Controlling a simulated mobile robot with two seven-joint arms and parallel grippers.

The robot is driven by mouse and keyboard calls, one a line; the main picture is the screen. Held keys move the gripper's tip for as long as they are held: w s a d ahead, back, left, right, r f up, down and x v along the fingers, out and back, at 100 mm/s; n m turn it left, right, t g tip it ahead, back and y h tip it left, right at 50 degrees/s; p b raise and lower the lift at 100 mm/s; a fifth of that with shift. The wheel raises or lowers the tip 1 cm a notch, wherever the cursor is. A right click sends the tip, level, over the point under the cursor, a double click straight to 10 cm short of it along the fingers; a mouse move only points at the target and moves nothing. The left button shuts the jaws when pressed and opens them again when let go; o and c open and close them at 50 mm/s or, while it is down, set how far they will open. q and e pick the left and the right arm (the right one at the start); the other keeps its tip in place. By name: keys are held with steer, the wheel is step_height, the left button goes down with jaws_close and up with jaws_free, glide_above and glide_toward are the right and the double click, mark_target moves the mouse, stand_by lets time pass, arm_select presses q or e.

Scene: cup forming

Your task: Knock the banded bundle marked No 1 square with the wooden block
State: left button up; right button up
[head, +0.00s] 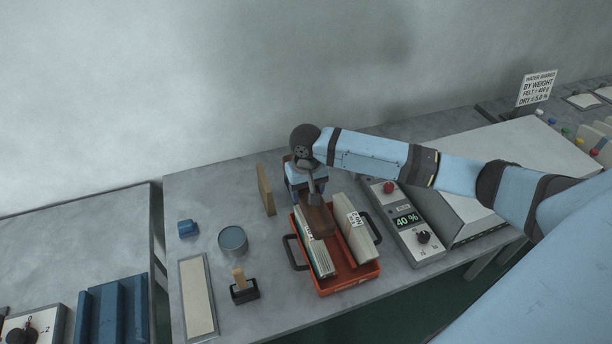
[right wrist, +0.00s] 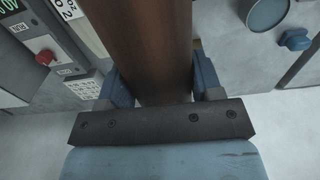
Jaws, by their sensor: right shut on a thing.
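An orange-red tray (head: 347,280) with dark handles holds two pale banded bundles. The right bundle (head: 357,228) carries a tag that seems to read No 2; the tag also shows in the right wrist view (right wrist: 66,9). The left bundle (head: 319,256) has striped layered edges, and no mark on it is readable. My right gripper (head: 313,196) is above the tray's far end, shut on the brown wooden block (head: 319,219). The block fills the middle of the right wrist view (right wrist: 148,45). It hangs between the bundles, close to the left one; I cannot tell whether they touch. My left gripper is out of view.
A control box (head: 407,220) reading 40 % stands right of the tray. An upright tan board (head: 265,190), a round tin (head: 232,240), a small blue block (head: 187,229), a black-based stamp (head: 243,290) and a flat pale panel (head: 197,295) lie left.

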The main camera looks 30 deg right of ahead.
steer(key=shift+w+f, duration=0.1)
steer(key=shift+f, duration=0.9)
step_height(320, 180, down, 2)
steer(key=shift+f+b, duration=0.25)
steer(key=shift+b, duration=0.85)
steer(key=shift+f+b, duration=0.45)
steer(key=shift+b, duration=0.05)
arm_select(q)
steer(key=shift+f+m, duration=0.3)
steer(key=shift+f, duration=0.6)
arm_select(e)
steer(key=shift+r, duration=0.1)
step_height(320, 180, down, 4)
steer(key=shift+r, duration=0.25)
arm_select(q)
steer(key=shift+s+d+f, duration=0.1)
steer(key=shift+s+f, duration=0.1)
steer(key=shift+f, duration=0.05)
arm_select(e)
steer(key=shift+r, duration=0.1)
